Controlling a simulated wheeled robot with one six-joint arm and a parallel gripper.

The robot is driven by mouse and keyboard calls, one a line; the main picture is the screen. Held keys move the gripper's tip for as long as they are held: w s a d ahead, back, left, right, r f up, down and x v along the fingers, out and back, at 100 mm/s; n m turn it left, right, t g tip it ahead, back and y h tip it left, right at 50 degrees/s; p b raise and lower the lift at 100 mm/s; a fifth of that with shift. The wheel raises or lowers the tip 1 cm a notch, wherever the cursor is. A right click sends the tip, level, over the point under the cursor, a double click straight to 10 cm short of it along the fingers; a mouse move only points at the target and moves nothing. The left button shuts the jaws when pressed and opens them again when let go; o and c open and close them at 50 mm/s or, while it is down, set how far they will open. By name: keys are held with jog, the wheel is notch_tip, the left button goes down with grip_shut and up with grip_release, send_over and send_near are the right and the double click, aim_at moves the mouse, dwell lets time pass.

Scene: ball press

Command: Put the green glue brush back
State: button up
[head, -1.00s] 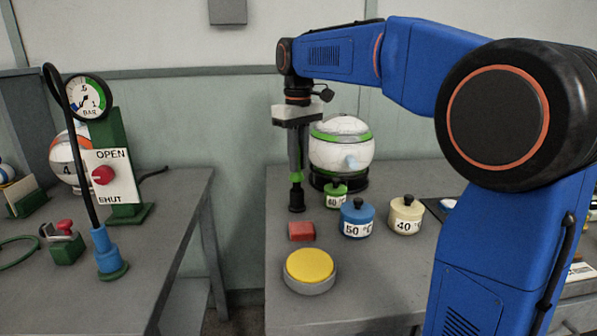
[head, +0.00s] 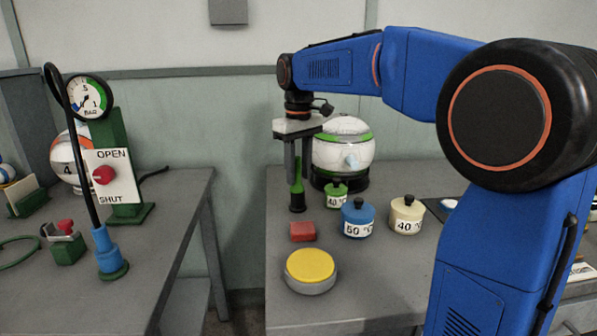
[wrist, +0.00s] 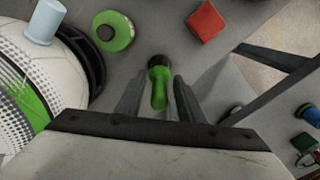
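A white and green ball (head: 343,150) sits on a black base behind the gripper. Green (head: 336,196), blue (head: 358,220) and cream (head: 407,216) pots stand to the right. A red block (head: 302,231) and yellow button (head: 310,267) are in front. A gauge stand (head: 124,180) is on the left table.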

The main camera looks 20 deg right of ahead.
notch_tip(320, 180, up, 12)
jog(key=shift+f, duration=0.15)
jog(key=shift+r, duration=0.2)
jog(key=shift+s, duration=0.1)
dwell(0.4)
